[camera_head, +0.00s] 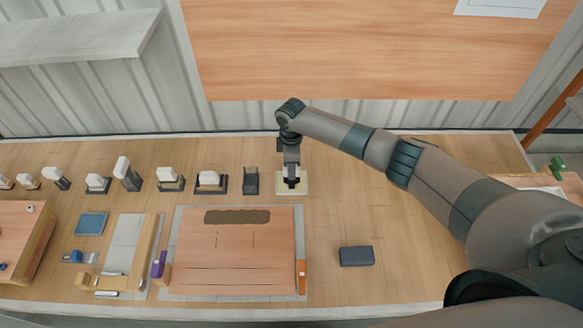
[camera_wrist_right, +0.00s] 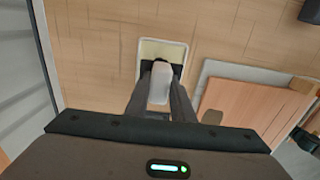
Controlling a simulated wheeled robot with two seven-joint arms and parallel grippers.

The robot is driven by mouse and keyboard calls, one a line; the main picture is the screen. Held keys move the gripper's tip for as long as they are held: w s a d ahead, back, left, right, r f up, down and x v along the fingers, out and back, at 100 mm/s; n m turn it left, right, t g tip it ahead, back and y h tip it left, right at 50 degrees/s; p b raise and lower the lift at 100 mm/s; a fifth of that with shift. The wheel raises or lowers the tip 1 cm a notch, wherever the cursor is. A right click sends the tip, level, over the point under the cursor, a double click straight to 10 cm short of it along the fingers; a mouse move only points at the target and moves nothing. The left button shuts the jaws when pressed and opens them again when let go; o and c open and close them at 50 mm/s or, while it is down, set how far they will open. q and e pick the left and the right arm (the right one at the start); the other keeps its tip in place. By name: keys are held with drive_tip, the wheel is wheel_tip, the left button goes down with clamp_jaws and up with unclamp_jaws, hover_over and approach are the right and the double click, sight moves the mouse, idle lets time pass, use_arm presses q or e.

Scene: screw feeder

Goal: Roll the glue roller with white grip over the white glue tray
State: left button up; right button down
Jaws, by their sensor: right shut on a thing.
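The white glue tray (camera_head: 292,189) lies on the bench to the right of the row of tools, and its pale rim shows in the right wrist view (camera_wrist_right: 163,43). My right gripper (camera_head: 291,178) points down over the tray and is shut on the white grip of the glue roller (camera_wrist_right: 159,84). The roller's dark body shows over the tray in the right wrist view; whether it touches the tray cannot be told. Most of the roller is hidden by the gripper in the head view. My left gripper is not in view.
Several white-grip tools (camera_head: 171,179) stand in a row to the left, beside an empty dark holder (camera_head: 251,181). A wooden board (camera_head: 236,262) on a grey mat lies in front. A dark block (camera_head: 356,256) lies at the right; bench around it is clear.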

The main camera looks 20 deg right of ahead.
drive_tip(key=shift+r, duration=0.15)
wheel_tip(320, 180, up, 7)
drive_tip(key=p, duration=0.6)
drive_tip(key=shift+p, duration=0.35)
idle(0.7)
drive_tip(key=shift+w+a+r+m+b, duration=0.1)
drive_tip(key=shift+a+r+m+b, duration=0.15)
drive_tip(key=shift+r+m+b, duration=0.3)
drive_tip(key=s+a+r+m+b, duration=0.2)
drive_tip(key=s+r+m+b, duration=0.45)
drive_tip(key=r, duration=0.25)
drive_tip(key=s+d+r+m+b, duration=0.2)
drive_tip(key=s+m+b, duration=0.1)
drive_tip(key=s, duration=0.4)
drive_tip(key=s+d+r+m+b, duration=0.2)
drive_tip(key=s+r+m+b, duration=0.1)
drive_tip(key=s, duration=0.4)
drive_tip(key=shift+s+r+m, duration=0.15)
drive_tip(key=shift+r+m, duration=0.1)
drive_tip(key=shift+m, duration=0.35)
